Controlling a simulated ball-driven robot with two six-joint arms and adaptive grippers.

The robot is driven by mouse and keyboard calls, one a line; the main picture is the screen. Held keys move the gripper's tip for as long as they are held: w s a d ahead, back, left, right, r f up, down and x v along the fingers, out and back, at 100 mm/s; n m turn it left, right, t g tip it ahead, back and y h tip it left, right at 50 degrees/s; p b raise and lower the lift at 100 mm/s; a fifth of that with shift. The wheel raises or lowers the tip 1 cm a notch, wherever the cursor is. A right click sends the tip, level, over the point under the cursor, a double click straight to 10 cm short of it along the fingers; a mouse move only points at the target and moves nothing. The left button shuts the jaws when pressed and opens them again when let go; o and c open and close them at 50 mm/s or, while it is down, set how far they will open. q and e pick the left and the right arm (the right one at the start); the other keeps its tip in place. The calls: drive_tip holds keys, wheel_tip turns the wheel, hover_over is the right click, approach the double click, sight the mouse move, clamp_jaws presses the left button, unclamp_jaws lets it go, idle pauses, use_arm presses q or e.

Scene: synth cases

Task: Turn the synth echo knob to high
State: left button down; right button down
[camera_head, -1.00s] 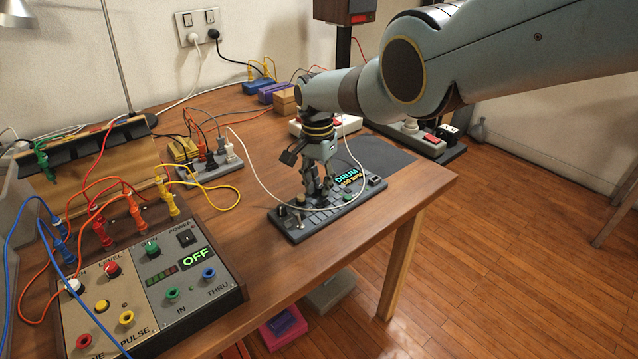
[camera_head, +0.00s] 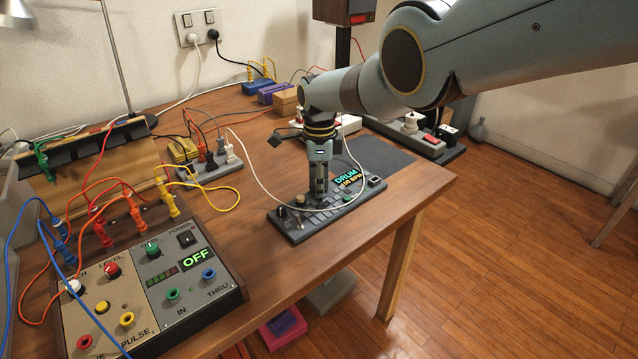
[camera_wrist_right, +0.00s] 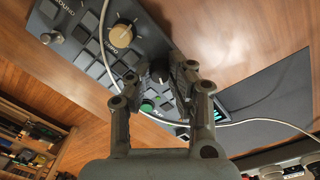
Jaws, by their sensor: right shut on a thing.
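The dark drum machine (camera_head: 290,232) with a lit DRUM screen (camera_head: 347,177) lies on the table. My right gripper (camera_head: 319,193) points down at its panel. In the right wrist view its fingers (camera_wrist_right: 161,78) are shut on a dark round knob (camera_wrist_right: 159,71) with a pale top. A tan knob (camera_wrist_right: 122,37) stands clear beside it; the lettering near it is only partly readable. My left gripper is out of view.
A white cable (camera_head: 258,178) loops over the drum machine near my gripper. A larger panel reading OFF (camera_head: 196,257), with plugged cables behind it, stands at front left. A dark mat (camera_head: 378,152) lies behind the drum machine. The table's right edge is close.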

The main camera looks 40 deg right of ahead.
drive_tip(key=shift+m, duration=1.9)
drive_tip(key=c, duration=1.2)
unclamp_jaws()
drive_tip(key=shift+w+d+r, duration=0.1)
drive_tip(key=shift+r, duration=0.7)
wheel_tip(320, 180, up, 10)
drive_tip(key=shift+r, duration=0.2)
